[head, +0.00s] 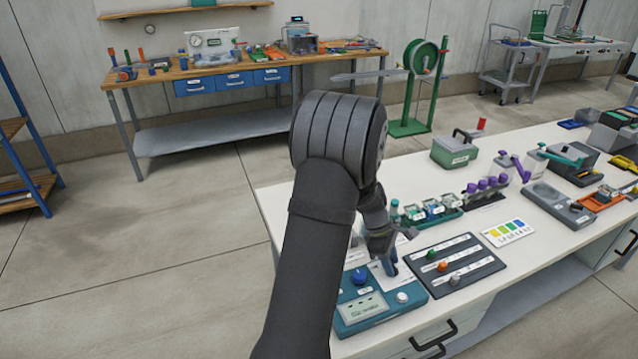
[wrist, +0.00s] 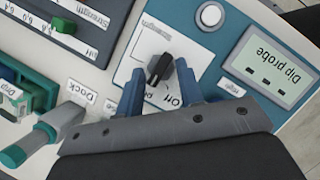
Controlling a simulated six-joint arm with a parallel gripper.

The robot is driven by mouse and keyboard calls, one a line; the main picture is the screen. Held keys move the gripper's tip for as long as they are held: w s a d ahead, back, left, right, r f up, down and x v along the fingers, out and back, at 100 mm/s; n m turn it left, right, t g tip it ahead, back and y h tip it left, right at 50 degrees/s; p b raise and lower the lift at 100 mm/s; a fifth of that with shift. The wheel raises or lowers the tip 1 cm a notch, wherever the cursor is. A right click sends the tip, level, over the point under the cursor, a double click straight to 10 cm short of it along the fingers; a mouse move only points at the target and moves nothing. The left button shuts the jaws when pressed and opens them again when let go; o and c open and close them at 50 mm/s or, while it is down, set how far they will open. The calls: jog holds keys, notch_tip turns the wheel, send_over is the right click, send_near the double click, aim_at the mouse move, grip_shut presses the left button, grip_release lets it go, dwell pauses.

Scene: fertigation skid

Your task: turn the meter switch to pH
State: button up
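The teal meter (head: 345,322) sits at the near left of the white bench, its screen reading "Dip probe" (wrist: 268,68). In the wrist view its black switch knob (wrist: 159,69) stands on a white plate, with an upside-down "pH" label (wrist: 173,99) just below it. The knob's bar runs slightly aslant; I cannot tell which label it points at. My gripper (wrist: 160,84) is open, a blue finger on each side of the knob, with gaps visible. In the head view my gripper (head: 376,271) is low over the meter, and my arm hides part of it.
A white button (wrist: 210,15) is on the meter. A dark panel (head: 453,266) with coloured sliders stands to its right. A rack of small vials (head: 432,211) is behind, and a colour chart (head: 508,232) lies farther right. A teal-capped probe (wrist: 40,138) is near my gripper.

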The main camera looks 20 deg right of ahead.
notch_tip(320, 180, up, 17)
jog(key=m+t+y, duration=0.3)
jog(key=m, duration=0.6)
jog(key=f, duration=1.7)
jog(key=shift+s+d, duration=0.35)
jog(key=shift+c, duration=0.2)
